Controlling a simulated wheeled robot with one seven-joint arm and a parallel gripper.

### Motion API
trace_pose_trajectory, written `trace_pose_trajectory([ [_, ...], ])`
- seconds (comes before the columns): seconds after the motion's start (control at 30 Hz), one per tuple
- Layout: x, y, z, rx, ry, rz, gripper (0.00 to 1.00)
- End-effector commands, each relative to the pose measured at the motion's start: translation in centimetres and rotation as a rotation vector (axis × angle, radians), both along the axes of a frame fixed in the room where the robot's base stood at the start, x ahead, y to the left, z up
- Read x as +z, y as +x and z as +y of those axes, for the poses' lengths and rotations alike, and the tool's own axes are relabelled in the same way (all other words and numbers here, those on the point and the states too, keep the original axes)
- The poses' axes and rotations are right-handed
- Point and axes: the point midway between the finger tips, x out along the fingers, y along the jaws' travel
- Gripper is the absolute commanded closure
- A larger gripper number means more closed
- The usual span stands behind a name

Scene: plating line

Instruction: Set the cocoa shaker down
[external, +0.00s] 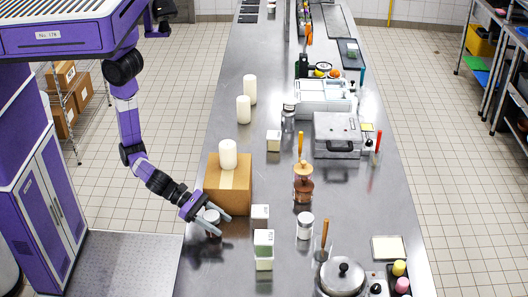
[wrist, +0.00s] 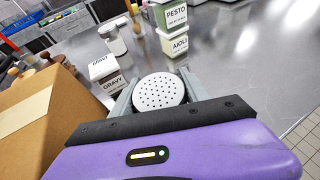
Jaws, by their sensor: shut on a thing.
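The cocoa shaker (external: 211,216), with a round white lid full of small holes, is between the fingers of my gripper (external: 221,226) in the external view. In the wrist view its perforated lid (wrist: 160,90) faces the camera, with a grey finger on each side. My gripper is shut on it, low over the near left part of the steel counter (external: 200,262). The shaker looks upright. Its lower body is mostly hidden, so I cannot tell whether its base touches the counter.
A cardboard box (external: 228,185) with a white candle (external: 228,155) on it stands close behind. A gravy tub (external: 260,213) and stacked pesto and aioli tubs (external: 264,250) stand to the right. The counter's left edge is near.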

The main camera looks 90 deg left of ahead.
Motion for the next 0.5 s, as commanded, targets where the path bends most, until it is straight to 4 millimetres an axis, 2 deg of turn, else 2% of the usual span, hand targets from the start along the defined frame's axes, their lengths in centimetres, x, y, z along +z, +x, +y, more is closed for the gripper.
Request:
trace_pose_trajectory([
  [0.1, -1.11, -0.02, -0.03, -0.001, 0.000, 0.000, 0.94],
  [0.5, -1.48, -0.02, -0.03, -0.001, -0.001, -0.001, 0.94],
])
